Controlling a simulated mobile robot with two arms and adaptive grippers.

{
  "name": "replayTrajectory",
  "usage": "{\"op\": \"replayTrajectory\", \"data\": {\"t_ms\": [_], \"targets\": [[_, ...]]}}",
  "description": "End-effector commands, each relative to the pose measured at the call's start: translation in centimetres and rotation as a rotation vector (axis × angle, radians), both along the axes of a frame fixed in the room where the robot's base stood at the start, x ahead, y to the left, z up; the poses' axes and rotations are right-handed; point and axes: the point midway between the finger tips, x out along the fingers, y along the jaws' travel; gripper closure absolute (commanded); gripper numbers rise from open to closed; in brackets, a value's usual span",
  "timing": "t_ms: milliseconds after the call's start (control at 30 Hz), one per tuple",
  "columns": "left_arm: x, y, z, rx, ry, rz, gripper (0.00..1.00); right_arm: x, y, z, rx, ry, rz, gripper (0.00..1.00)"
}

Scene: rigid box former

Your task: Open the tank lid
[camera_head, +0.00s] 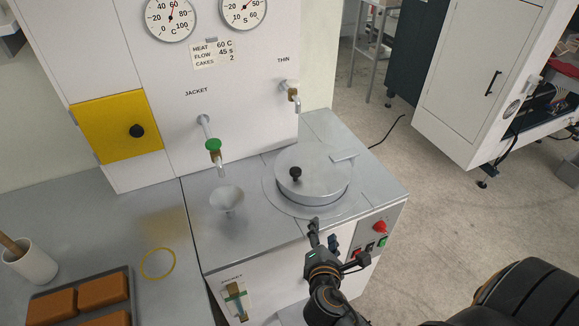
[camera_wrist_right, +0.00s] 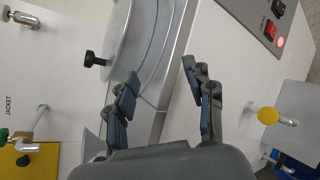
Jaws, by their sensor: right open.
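The tank lid (camera_head: 314,172) is a round silver disc lying flat on the tank in the metal counter, with a black knob (camera_head: 295,174) on top and a flat tab at its far right edge. It looks shut. The lid (camera_wrist_right: 122,40) and the black knob (camera_wrist_right: 92,59) also show in the right wrist view. My right gripper (camera_head: 322,232) is at the counter's front edge, in front of the lid and apart from it. In the right wrist view its fingers (camera_wrist_right: 160,82) are open with nothing between them. My left gripper is out of view.
A funnel (camera_head: 228,199) stands left of the lid. The JACKET tap with green handle (camera_head: 213,145) and the THIN tap (camera_head: 292,92) stick out above the counter. A red button (camera_head: 380,227) is on the front panel. At left are a cake tray (camera_head: 38,300) and a white cup (camera_head: 32,263).

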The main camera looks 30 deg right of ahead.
Motion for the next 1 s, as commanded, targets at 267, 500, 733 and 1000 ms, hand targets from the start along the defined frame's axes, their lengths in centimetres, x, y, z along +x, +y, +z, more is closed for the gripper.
{"op": "replayTrajectory", "data": {"t_ms": [267, 500, 733, 1000], "targets": [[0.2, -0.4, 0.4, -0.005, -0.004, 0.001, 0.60, 3.0, 2.3, 4.4, -0.541, 0.035, 0.223, 0.47], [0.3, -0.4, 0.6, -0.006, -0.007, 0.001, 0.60, 4.4, 4.2, 6.4, -0.848, 0.061, 0.317, 0.47], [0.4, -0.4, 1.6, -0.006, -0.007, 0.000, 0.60, 7.2, 3.1, 6.8, -0.856, 0.061, 0.317, 0.47], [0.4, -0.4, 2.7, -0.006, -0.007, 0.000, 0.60, 12.6, 1.0, 6.7, -0.855, 0.061, 0.316, 0.47]]}}
